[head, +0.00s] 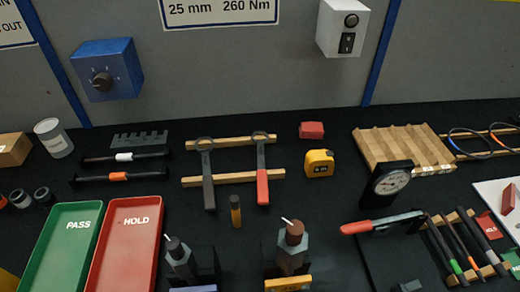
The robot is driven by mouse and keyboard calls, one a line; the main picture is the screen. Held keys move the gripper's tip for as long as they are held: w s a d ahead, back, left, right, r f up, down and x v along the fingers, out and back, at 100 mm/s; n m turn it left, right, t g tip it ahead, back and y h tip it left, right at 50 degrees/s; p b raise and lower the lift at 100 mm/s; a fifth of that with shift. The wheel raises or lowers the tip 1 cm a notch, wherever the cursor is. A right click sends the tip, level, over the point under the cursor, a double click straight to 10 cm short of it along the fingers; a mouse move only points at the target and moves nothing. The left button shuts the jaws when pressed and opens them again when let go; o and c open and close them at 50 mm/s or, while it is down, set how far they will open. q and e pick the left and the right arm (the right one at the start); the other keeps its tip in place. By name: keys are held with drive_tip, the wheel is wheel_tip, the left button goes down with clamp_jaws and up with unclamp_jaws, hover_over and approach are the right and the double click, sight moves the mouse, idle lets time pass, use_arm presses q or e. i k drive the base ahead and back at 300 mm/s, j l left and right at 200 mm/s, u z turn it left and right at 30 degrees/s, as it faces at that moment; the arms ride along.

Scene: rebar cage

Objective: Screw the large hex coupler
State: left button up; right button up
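Two dark stands hold upright grey pieces at the bottom edge. The larger piece (291,262) is in the right stand, over a yellow label, with a reddish-brown cylinder (294,234) on top and a thin white stick leaning out. It looks like the large hex coupler, but I cannot be sure. The smaller piece (180,264) is in the left stand, with a dark top and a similar white stick. Whether either is screwed down cannot be told. A dark-handled wrench (207,175) and a red-handled wrench (262,170) lie across wooden bars. Neither of my grippers is in view.
Green PASS tray (55,250) and red HOLD tray (127,245) lie left. A dial gauge (388,185), a red-handled tool (382,223) and several rods (460,245) lie right. A yellow tape measure (319,163) sits behind. The black bench is clear between the trays and wrenches.

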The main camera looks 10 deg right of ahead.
sight(291, 248)
drive_tip(key=k+l+z, duration=0.2)
drive_tip(key=k, duration=0.2)
drive_tip(key=k+z, duration=0.15)
drive_tip(key=k, duration=0.25)
drive_tip(key=k+l+z, duration=0.2)
drive_tip(key=k+l, duration=0.1)
drive_tip(key=k, duration=0.1)
